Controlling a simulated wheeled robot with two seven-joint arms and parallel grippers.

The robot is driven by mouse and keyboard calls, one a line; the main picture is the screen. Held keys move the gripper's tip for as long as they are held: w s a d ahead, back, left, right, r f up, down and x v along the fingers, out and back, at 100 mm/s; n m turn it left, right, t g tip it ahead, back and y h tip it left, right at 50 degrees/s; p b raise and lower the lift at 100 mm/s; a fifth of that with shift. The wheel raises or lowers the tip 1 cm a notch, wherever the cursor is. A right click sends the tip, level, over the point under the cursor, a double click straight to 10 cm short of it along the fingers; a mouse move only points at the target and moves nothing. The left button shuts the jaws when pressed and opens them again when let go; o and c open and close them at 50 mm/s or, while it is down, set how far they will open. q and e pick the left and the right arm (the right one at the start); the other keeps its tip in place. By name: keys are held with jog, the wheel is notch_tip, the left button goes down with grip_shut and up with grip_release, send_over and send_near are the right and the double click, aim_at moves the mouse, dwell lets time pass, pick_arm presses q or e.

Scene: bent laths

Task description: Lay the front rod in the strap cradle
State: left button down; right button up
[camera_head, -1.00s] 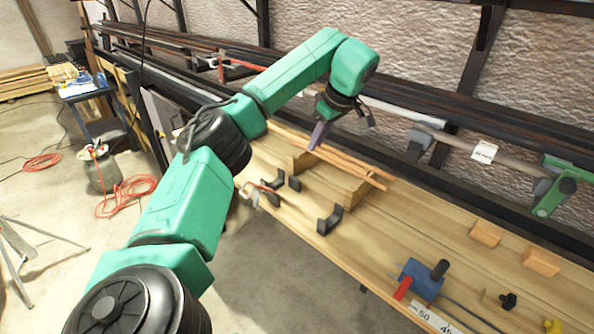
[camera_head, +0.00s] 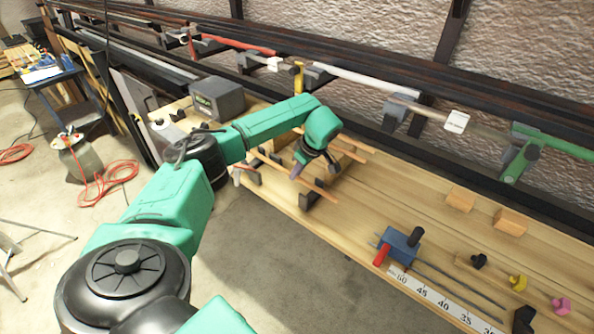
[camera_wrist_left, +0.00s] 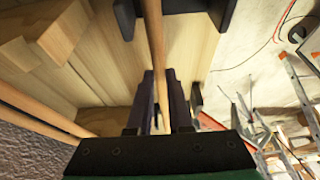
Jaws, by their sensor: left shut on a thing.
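My left gripper (camera_head: 297,172) is shut on a thin wooden rod (camera_head: 325,193), the front rod, low over the bench's front side. In the left wrist view the rod (camera_wrist_left: 154,40) runs lengthwise between the fingers (camera_wrist_left: 163,105). The strap cradle (camera_head: 309,200) is a set of dark U-shaped brackets at the bench's front edge. In the wrist view the rod passes between the two prongs of one bracket (camera_wrist_left: 222,12). I cannot tell whether it touches the bracket's bottom. My right gripper is not in view.
Another rod (camera_head: 350,153) lies behind on wooden blocks; rods also show in the wrist view (camera_wrist_left: 40,118). A blue clamp-like tool (camera_head: 399,243), a measuring strip (camera_head: 440,303) and small wooden blocks (camera_head: 461,198) are to the right. A grey box (camera_head: 217,98) stands at the back left.

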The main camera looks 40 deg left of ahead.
pick_arm(q)
jog(key=shift+f, duration=0.25)
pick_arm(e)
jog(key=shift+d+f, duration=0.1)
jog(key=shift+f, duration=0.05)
pick_arm(q)
jog(key=shift+f+b, duration=0.3)
jog(key=shift+f, duration=0.05)
jog(key=c, duration=0.8)
grip_release()
jog(key=shift+c, duration=0.2)
jog(key=shift+r, duration=0.1)
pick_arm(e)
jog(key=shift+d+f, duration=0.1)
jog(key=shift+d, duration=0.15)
pick_arm(q)
jog(key=shift+r, duration=0.3)
jog(key=b+v, duration=0.2)
jog(key=v, duration=1)
jog(key=shift+r+b, duration=0.3)
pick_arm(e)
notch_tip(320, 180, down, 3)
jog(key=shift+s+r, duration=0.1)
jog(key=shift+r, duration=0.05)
pick_arm(q)
jog(key=shift+d, duration=0.1)
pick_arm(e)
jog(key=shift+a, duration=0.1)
